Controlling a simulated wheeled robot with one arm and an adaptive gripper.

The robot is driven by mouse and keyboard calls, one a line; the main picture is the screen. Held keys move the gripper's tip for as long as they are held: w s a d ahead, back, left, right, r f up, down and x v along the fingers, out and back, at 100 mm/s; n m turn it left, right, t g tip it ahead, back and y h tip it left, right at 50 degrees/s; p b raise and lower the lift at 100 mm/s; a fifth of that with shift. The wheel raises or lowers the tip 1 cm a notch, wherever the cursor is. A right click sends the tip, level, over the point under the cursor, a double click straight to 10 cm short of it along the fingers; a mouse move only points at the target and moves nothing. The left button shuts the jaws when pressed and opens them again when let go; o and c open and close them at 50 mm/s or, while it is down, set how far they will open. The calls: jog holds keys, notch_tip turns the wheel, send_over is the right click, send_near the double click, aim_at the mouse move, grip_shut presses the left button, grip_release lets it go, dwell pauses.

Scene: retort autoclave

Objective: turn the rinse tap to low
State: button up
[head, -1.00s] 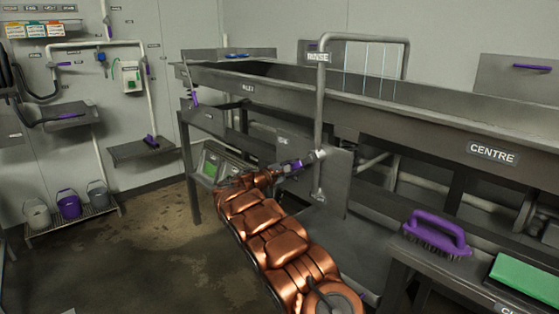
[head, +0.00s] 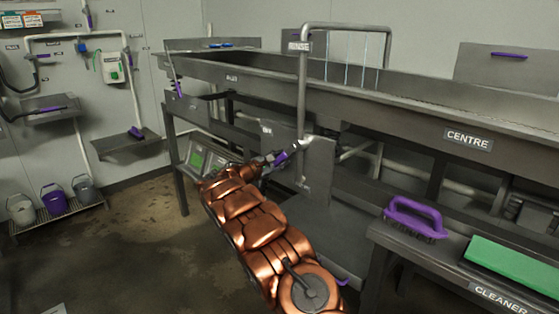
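The rinse tap is a grey upright pipe (head: 302,95) with a RINSE label (head: 298,46) near its top, in front of the long grey trough. My gripper (head: 266,164), at the end of my copper arm, is at the outer left end of the lever. The fingers are small and dark here, and I cannot tell whether they touch or close around the lever.
A grey plate (head: 318,165) stands just right of the pipe's lower end. A green-screened box (head: 201,158) lies left of my gripper. A purple brush (head: 415,218) and green pad (head: 512,263) lie on the bench at right. Buckets (head: 54,200) stand at far left; the floor between is open.

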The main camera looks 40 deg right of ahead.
jog(key=shift+o, duration=0.8)
jog(key=shift+a, duration=0.1)
jog(key=shift+a, duration=0.3)
jog(key=s+a, duration=0.1)
jog(key=a, duration=1)
jog(key=shift+s, duration=0.4)
jog(key=shift+s+r, duration=0.1)
